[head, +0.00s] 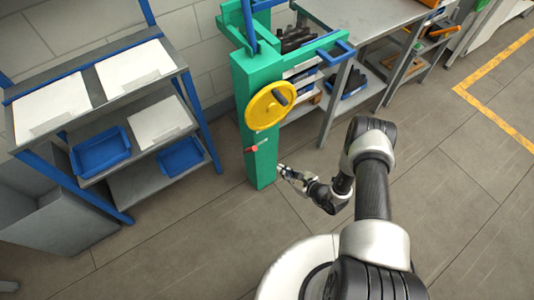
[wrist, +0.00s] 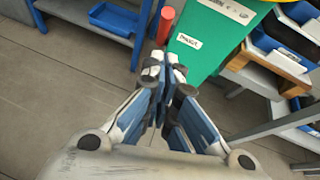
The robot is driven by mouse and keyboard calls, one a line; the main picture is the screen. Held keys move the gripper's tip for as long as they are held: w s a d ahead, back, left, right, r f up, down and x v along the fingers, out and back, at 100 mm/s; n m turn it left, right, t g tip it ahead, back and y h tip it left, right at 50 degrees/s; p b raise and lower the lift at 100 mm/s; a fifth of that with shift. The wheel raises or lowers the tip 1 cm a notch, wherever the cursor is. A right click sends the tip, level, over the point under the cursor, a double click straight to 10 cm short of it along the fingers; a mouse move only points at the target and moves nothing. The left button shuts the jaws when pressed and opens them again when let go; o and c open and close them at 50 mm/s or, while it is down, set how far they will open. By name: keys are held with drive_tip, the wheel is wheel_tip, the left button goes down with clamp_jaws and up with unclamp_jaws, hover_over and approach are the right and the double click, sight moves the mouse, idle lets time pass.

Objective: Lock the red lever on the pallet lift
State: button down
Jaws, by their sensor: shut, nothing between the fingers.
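The pallet lift (head: 257,115) is a tall green column with a yellow handwheel (head: 270,105) on its front. The red lever (head: 251,149) sits low on the column, below the wheel, its red end pointing left. In the wrist view the red lever (wrist: 165,24) shows just beyond my fingertips, beside the green column (wrist: 210,35). My gripper (head: 281,170) is to the lower right of the lever in the head view. In the wrist view my gripper (wrist: 161,62) is shut and empty. I cannot tell whether it touches the lever.
A blue-framed shelf (head: 110,110) with white boards and blue bins (head: 100,152) stands left of the lift. A grey workbench (head: 370,35) with lower shelves stands behind and right. The floor (head: 450,200) to the right is clear.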

drive_tip(key=shift+s+d+f, duration=0.15)
drive_tip(key=shift+d+f, duration=0.05)
drive_tip(key=shift+f, duration=0.2)
drive_tip(key=b, duration=0.4)
approach(251, 150)
drive_tip(key=shift+w+f, duration=1.35)
drive_tip(key=shift+f, duration=0.45)
drive_tip(key=shift+a, duration=0.5)
